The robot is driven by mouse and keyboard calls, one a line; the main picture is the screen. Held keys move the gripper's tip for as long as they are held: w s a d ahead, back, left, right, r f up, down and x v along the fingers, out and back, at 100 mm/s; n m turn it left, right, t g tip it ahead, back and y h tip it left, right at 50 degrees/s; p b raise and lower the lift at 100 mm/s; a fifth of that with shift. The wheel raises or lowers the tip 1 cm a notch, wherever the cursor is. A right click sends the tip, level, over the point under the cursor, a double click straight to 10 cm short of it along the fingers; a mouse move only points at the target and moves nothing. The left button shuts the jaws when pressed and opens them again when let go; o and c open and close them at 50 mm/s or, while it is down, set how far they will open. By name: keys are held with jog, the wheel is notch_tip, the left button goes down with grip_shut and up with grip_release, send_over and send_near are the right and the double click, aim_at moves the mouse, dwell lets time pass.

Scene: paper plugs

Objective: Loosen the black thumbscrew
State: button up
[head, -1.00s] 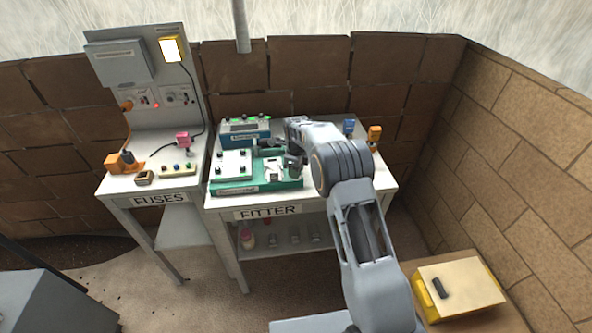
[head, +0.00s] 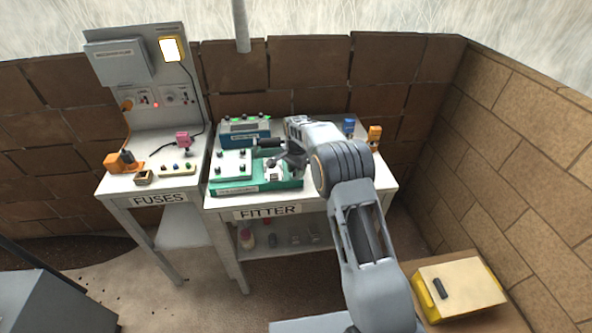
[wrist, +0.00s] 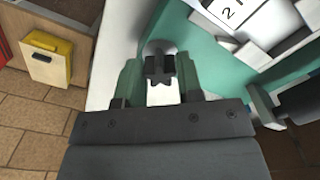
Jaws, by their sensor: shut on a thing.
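The black thumbscrew (wrist: 160,68) has a lobed head and sits between the two fingers in the wrist view. My gripper (wrist: 159,76) is shut on it, one finger on each side. A pale, shiny surface shows just below the screw. The green fixture (wrist: 207,42) lies around and beyond it. In the head view my gripper (head: 276,168) reaches down over the right part of the green fixture (head: 250,188) on the FITTER bench. My wrist hides most of the screw there.
A white panel with dark knobs (head: 232,166) lies left of my gripper. A blue box with green buttons (head: 245,130) stands behind. Blue (head: 348,125) and orange (head: 374,133) plugs stand at the bench's back right. A yellow box (head: 458,288) sits at the lower right.

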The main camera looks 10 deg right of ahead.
jog(key=n, duration=1.1)
jog(key=o, duration=0.9)
jog(key=shift+r+p, duration=1.2)
jog(key=shift+r, duration=0.85)
